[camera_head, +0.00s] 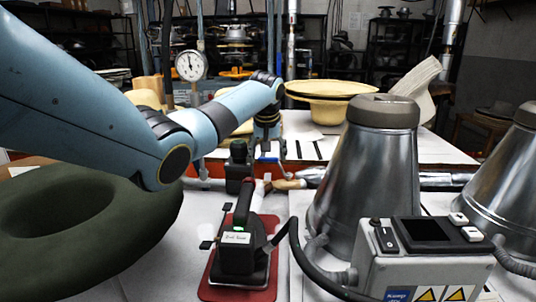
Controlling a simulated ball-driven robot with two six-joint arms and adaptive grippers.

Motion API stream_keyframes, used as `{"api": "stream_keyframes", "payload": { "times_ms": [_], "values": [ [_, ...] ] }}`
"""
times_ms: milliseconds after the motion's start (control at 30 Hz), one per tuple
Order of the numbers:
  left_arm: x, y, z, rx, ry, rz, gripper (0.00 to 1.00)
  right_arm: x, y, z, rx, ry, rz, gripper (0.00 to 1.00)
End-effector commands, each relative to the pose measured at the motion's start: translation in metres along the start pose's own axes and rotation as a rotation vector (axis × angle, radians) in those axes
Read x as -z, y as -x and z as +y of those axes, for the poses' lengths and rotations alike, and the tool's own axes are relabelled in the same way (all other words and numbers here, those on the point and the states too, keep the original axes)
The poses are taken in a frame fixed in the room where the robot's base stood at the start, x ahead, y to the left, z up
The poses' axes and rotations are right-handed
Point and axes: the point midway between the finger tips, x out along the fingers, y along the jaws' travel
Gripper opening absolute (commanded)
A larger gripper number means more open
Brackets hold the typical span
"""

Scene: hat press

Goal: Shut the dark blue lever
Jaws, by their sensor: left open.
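My left arm reaches in from the left, and its gripper (267,143) points down at the middle of the view, beyond the black iron-like tool. It is small and partly dark here; its jaws are open and I see nothing held. A small blue lever-like piece (270,161) shows just below the gripper, by the pipework at the table's near side. I cannot tell whether the gripper touches it or how far the lever is turned. My right gripper is not in view.
A black iron-like tool (238,245) stands on a red mat (262,294). A dark green hat form (130,240) fills the left. A metal cone (372,170) and a grey control box (425,272) stand at the right. A gauge (191,65) stands behind.

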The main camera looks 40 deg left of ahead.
Motion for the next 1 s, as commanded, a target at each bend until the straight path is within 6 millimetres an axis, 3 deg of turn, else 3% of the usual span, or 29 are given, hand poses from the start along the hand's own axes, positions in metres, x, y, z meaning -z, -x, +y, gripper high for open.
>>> {"api": "stream_keyframes", "payload": {
  "times_ms": [67,533,767,1000],
  "values": [
    [0.000,0.000,0.000,0.000,0.000,0.000,0.61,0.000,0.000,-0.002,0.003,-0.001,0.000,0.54],
    [0.000,0.000,0.000,0.000,0.000,-0.001,0.00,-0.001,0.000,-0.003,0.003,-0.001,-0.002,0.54],
    [-0.001,0.002,0.000,0.007,0.016,-0.001,0.00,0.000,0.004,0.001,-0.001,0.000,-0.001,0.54],
    [-0.006,0.007,0.003,0.045,0.110,-0.003,0.00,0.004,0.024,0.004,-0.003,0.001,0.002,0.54]
  ]
}}
